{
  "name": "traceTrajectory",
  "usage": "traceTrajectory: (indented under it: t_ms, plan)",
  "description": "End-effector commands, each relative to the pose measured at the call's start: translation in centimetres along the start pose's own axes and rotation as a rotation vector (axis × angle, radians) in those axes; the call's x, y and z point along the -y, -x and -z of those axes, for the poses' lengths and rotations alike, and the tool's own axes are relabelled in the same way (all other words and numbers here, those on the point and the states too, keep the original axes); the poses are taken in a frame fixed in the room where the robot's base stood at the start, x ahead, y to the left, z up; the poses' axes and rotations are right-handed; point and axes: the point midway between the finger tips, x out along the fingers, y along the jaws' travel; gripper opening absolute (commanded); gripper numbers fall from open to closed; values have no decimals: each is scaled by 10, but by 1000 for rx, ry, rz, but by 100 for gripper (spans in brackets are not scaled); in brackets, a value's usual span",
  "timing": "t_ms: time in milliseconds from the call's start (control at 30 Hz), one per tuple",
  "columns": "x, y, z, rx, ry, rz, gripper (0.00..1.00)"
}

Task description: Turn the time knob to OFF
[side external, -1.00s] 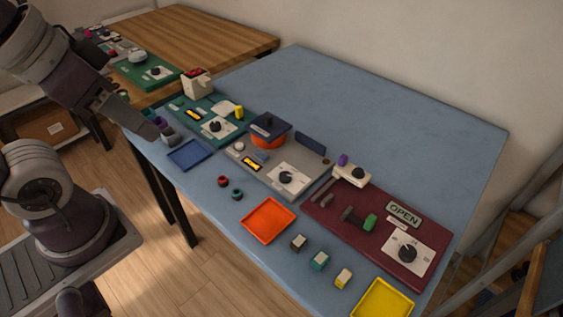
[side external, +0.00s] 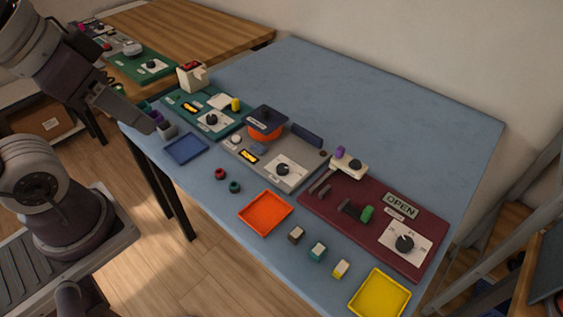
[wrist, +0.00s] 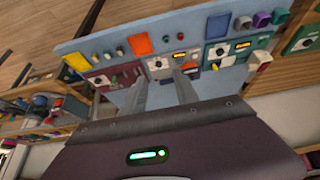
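Three boards lie on the blue table, each with a black knob on a white dial: the teal board's knob (side external: 212,119), the grey board's knob (side external: 282,169) and the maroon board's knob (side external: 404,243). The dial lettering is too small to read, so I cannot tell which is the time knob or where it points. My gripper (side external: 138,121) is above the table's left edge, away from all three knobs. In the wrist view my gripper (wrist: 161,92) has its two fingers apart with nothing held. The grey board's knob (wrist: 157,64) shows beyond the fingertips.
Blue (side external: 186,149), orange (side external: 266,212) and yellow (side external: 380,296) trays line the blue table's (side external: 390,120) front side, with small blocks between the last two. An orange pot (side external: 265,130) with a dark lid stands on the grey board. The table's back is clear.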

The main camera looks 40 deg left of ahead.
Motion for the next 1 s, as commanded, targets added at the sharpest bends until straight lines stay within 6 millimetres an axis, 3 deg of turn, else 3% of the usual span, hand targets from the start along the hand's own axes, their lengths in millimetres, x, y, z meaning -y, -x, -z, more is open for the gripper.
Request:
traceTrajectory:
  t_ms: [400, 467, 567, 633, 733, 800, 900, 1000]
  plan:
    - [0, 0, 0, 0, 0, 0, 36]
    - [0, 0, 1, 2, -5, -1, 48]
    - [-2, -6, 21, 39, -73, -13, 52]
    - [-5, -20, 51, 91, -180, -33, 52]
    - [-10, -61, 99, 172, -376, -75, 52]
    - [-14, -102, 127, 226, -515, -107, 52]
    - [-20, -173, 151, 299, -713, -156, 52]
    - [-25, -246, 156, 362, -891, -207, 52]
